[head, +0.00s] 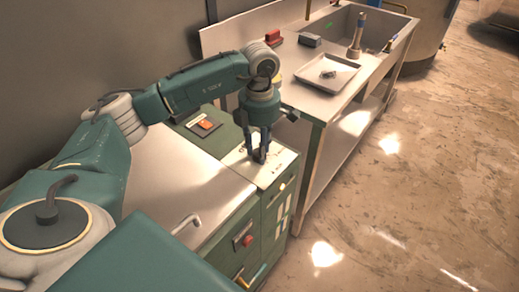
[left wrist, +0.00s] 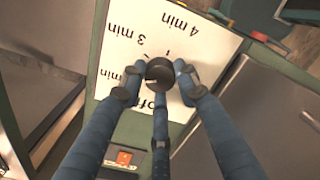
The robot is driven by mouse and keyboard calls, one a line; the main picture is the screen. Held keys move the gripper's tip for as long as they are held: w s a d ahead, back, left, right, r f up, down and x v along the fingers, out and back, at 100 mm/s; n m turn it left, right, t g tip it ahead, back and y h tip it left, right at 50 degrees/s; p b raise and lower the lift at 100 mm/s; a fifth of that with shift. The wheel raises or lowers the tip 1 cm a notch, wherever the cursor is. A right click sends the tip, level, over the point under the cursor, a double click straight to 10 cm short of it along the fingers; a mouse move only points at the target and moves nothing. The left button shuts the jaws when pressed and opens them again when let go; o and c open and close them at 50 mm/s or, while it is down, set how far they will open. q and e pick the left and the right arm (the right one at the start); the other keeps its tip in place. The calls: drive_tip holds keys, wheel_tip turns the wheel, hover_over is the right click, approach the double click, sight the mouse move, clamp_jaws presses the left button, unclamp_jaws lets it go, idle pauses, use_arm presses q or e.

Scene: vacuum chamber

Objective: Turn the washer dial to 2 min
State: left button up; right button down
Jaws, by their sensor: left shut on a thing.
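The washer dial (left wrist: 159,71) is a small dark round knob on a white panel (left wrist: 190,32). The panel carries upside-down labels; "4 min", "3 min" and "off" can be read, and one more "min" label is partly hidden. My left gripper (left wrist: 160,82) is shut on the dial, its blue fingers around the knob from several sides. I cannot tell which label the dial points to. In the head view my left gripper (head: 259,152) points down onto the white panel (head: 280,165) on top of the green washer cabinet, and its fingers mostly hide the dial.
An orange switch (head: 205,124) sits on the cabinet behind the panel; it also shows in the wrist view (left wrist: 124,157). A red button (head: 247,240) is on the cabinet front. A sink bench (head: 300,95) with a tray (head: 318,84) stands to the right. The floor at right is clear.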

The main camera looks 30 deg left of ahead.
use_arm(q)
drive_tip(key=shift+w+r, duration=0.1)
drive_tip(key=shift+r, duration=0.05)
drive_tip(key=o, duration=1.2)
drive_tip(key=shift+c, duration=0.2)
wheel_tip(320, 180, up, 12)
